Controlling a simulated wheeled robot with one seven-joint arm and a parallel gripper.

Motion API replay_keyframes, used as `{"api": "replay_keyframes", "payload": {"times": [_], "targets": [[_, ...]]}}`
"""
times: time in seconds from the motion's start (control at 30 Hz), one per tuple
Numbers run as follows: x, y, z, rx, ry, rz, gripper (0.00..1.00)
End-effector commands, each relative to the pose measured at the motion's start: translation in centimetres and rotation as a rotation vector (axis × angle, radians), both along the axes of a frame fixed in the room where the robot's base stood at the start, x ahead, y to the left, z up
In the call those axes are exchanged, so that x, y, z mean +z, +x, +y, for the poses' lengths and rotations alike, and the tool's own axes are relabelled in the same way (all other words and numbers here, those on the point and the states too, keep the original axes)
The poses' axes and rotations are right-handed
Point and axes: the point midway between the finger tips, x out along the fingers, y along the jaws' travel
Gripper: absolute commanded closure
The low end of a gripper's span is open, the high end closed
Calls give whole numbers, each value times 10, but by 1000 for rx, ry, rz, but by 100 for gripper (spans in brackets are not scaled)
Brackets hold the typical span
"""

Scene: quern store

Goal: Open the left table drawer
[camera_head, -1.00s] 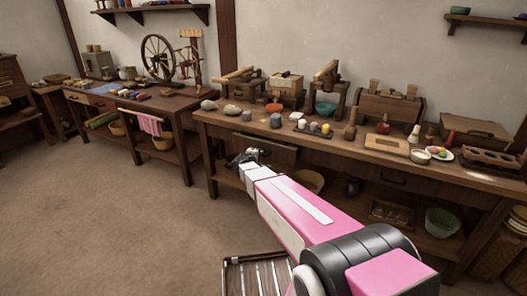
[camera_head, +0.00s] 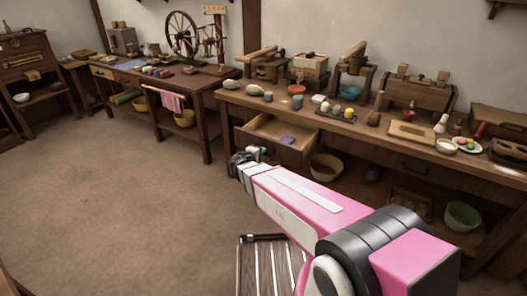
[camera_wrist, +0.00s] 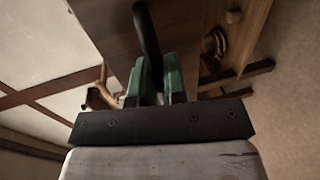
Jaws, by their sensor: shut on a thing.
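The left table drawer (camera_head: 264,130) stands pulled out from the front of the long wooden table (camera_head: 232,97). Its pale inside shows, with a small purple thing (camera_head: 287,139) lying in it. My gripper (camera_head: 248,158) is at the drawer's front. In the wrist view, the green fingers of my gripper (camera_wrist: 155,78) are shut on a dark curved handle (camera_wrist: 146,32) on the wooden drawer front (camera_wrist: 182,28). The fingers hide part of the handle.
The table top holds many small items, including stones, bowls and wooden devices. A basket (camera_head: 325,167) and a green bowl (camera_head: 463,215) sit on the lower shelf. A side table with a spinning wheel (camera_head: 183,35) stands at left. Open floor lies at front left.

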Motion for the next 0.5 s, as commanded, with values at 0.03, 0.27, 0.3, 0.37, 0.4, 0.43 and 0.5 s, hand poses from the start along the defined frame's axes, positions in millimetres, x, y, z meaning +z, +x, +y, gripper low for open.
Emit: {"api": "replay_keyframes", "payload": {"times": [0.03,0.27,0.3,0.37,0.4,0.43,0.5], "targets": [[-1,0,1,1,1,1,100],[-1,0,1,1,1,1,100],[-1,0,1,1,2,0,100],[-1,0,1,1,2,0,75],[-1,0,1,1,2,0,64],[-1,0,1,0,1,0,64],[0,0,1,0,1,1,64]]}}
